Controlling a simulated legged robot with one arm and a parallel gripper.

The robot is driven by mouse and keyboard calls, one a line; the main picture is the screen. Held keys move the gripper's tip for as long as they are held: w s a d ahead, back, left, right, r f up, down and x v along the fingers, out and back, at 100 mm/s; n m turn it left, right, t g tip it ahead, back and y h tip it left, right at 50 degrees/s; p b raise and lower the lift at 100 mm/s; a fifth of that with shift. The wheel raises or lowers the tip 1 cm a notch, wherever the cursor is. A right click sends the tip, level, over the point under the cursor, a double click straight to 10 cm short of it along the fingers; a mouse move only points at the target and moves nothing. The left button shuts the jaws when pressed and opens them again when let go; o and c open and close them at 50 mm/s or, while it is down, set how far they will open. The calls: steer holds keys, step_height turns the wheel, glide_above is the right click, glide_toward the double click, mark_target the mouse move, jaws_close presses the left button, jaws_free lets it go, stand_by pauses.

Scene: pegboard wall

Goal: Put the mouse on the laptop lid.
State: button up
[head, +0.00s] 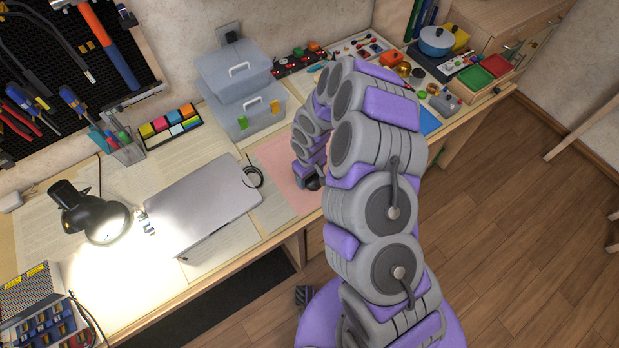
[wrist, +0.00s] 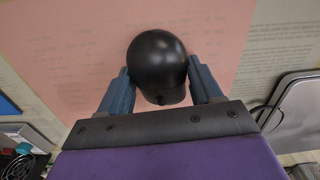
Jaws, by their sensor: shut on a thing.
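The mouse (wrist: 158,66) is black and rounded. In the wrist view it sits between the two blue fingers of my gripper (wrist: 162,88), which is shut on it. Below it lies a pink sheet (wrist: 90,50); I cannot tell whether the mouse touches it. In the head view my gripper (head: 313,183) is low over the right part of the pink sheet (head: 275,165), and the mouse is mostly hidden there. The closed grey laptop (head: 200,203) lies left of the pink sheet in the head view. Its lid is bare. A corner of the laptop (wrist: 295,112) shows in the wrist view at right.
A black cable (head: 253,177) is coiled at the laptop's right edge. A lit black lamp (head: 90,212) stands left of the laptop. Stacked clear boxes (head: 238,90) and a tray of coloured notes (head: 173,126) stand behind. The desk's front edge is close.

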steer(key=shift+r, duration=0.15)
steer(key=shift+r, duration=0.25)
step_height(320, 180, up, 3)
steer(key=shift+s+r+p, duration=0.1)
steer(key=shift+s+p, duration=0.05)
steer(key=shift+p, duration=0.45)
steer(key=s+d, duration=0.1)
steer(key=s, duration=0.4)
steer(key=s+d, duration=0.2)
steer(key=s, duration=0.3)
steer(key=s+d+r+p, duration=0.1)
steer(key=s, duration=0.4)
steer(key=shift+d, duration=0.25)
steer(key=w+r+m, duration=0.3)
steer(key=w+r, duration=0.6)
steer(key=w, duration=0.4)
steer(key=w+d+r+m, duration=0.1)
steer(key=w+d+r, duration=0.1)
steer(key=d+r, duration=0.1)
steer(key=w+d+r+m, duration=0.2)
steer(key=d+r, duration=0.1)
steer(key=r, duration=0.2)
steer(key=w+d+r+m, duration=0.2)
steer(key=d+r, duration=0.1)
steer(key=r, duration=0.1)
steer(key=shift+w+d+r, duration=0.1)
steer(key=shift+w+d, duration=0.1)
steer(key=shift+d, duration=0.15)
